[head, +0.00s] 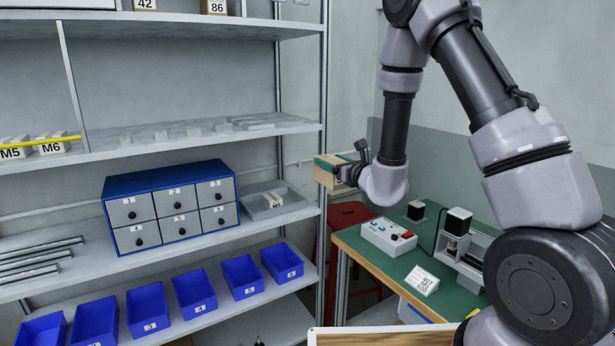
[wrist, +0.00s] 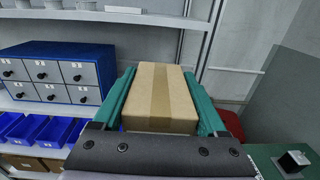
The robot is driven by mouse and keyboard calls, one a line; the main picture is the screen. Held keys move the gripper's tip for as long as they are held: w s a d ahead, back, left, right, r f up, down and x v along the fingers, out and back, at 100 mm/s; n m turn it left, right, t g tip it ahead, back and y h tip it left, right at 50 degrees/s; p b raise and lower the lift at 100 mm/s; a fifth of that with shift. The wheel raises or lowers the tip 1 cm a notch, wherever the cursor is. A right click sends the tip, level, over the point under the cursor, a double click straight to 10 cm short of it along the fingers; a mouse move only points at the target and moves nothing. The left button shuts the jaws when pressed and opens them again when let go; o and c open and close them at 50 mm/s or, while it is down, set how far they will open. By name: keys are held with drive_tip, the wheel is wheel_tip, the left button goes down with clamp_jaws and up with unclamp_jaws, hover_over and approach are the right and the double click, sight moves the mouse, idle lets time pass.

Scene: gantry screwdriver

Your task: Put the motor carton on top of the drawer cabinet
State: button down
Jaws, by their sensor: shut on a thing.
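In the head view the carton (head: 327,177) and my gripper (head: 338,170) are in the air right of the shelf rack, above the level of the green table. The drawer cabinet (head: 170,207) is blue with several grey numbered drawers. It stands on a middle shelf to the left of my gripper, and also shows at the left of the wrist view (wrist: 52,74). Its blue top is bare.
A shelf post (head: 323,150) stands between the carton and the cabinet side. A shelf board (head: 200,137) runs above the cabinet. A grey tray (head: 285,210) sits right of the cabinet, and blue bins (head: 195,293) line the shelf below. A control box (head: 389,238) stands on the green table.

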drive_tip(key=s+d+f+m+t+h, duration=0.1)
drive_tip(key=d+f+m+h, duration=0.2)
drive_tip(key=d, duration=0.7)
drive_tip(key=s+d+f+m+t+h, duration=0.1)
drive_tip(key=d+f+m+h, duration=0.2)
drive_tip(key=d+f+h, duration=0.3)
drive_tip(key=d+f, duration=0.1)
drive_tip(key=d, duration=0.4)
drive_tip(key=shift+d+f, duration=0.3)
drive_tip(key=shift+f, duration=0.05)
